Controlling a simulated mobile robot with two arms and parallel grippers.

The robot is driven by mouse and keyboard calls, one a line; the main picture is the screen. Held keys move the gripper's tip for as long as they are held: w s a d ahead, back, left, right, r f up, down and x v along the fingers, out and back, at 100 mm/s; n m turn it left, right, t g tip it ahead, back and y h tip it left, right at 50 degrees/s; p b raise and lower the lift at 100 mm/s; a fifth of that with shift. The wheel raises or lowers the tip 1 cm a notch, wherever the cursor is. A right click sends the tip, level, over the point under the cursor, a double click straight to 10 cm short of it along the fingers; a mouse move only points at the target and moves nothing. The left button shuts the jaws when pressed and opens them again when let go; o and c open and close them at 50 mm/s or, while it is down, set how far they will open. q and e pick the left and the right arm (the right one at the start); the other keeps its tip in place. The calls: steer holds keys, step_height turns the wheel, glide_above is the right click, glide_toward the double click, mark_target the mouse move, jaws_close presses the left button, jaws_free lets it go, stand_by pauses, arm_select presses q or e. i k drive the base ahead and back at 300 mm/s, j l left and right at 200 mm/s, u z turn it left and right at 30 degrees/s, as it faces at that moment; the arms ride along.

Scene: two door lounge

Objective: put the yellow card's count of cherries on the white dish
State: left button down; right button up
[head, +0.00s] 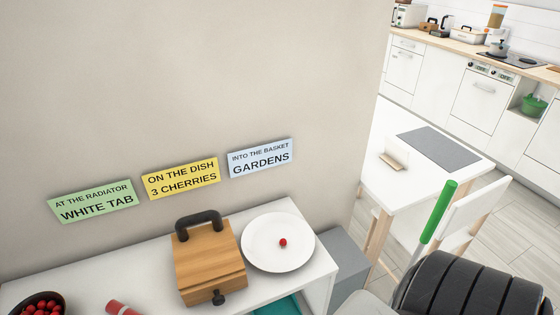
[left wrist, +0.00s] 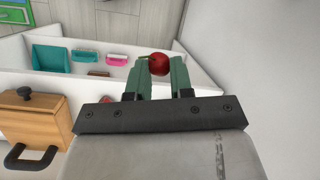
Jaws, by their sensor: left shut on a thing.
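The yellow card (head: 181,178) on the wall reads "ON THE DISH 3 CHERRIES". The round white dish (head: 265,252) sits at the right end of the white cabinet top, with one red cherry (head: 283,242) on it. A dark bowl (head: 66,300) of several cherries shows at the lower left, cut by the frame edge. In the left wrist view my left gripper (left wrist: 157,68) is shut on a red cherry (left wrist: 160,62) at its fingertips, clear of any surface. My left gripper does not show in the head view. My right gripper is in neither view.
A wooden box (head: 208,262) with a dark handle stands beside the dish. A red object (head: 122,308) lies left of it. Green (head: 93,202) and blue (head: 261,157) cards flank the yellow one. A white table (head: 400,175) stands to the right.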

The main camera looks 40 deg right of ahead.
mark_target(273, 247)
steer(key=l+z, duration=0.2)
steer(key=z, duration=0.2)
steer(key=l+z, duration=0.15)
steer(key=z, duration=0.25)
steer(key=i+l+z, duration=0.15)
steer(key=z, duration=0.2)
